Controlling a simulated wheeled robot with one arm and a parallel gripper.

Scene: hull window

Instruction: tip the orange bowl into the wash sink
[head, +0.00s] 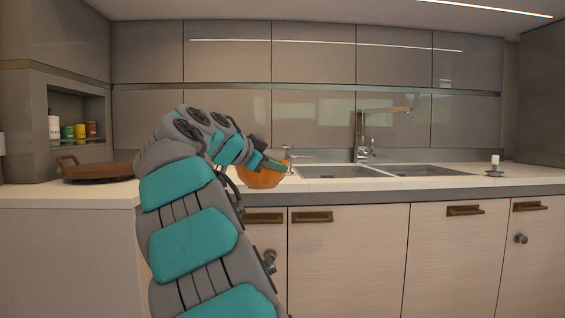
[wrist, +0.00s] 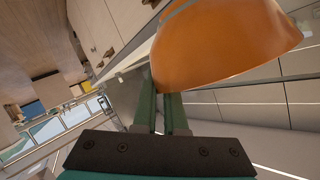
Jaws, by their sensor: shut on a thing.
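The orange bowl (head: 262,179) is at the counter's front, left of the sink basins, and looks about upright. In the wrist view the bowl (wrist: 225,45) fills the upper right, just beyond the green fingers. My gripper (head: 268,163) is shut on the bowl's rim; its fingers also show in the wrist view (wrist: 160,98). The inside of the bowl is hidden, and I cannot tell whether it touches the counter. A left sink basin (head: 345,172) and a right sink basin (head: 430,171) are set into the counter. I cannot tell which is the wash sink.
A tall faucet (head: 362,130) stands behind the basins, its spout reaching right. A smaller tap (head: 289,155) stands just behind the bowl. A round brown lidded dish (head: 98,172) sits on the left counter. A small white-topped holder (head: 495,166) stands at the right.

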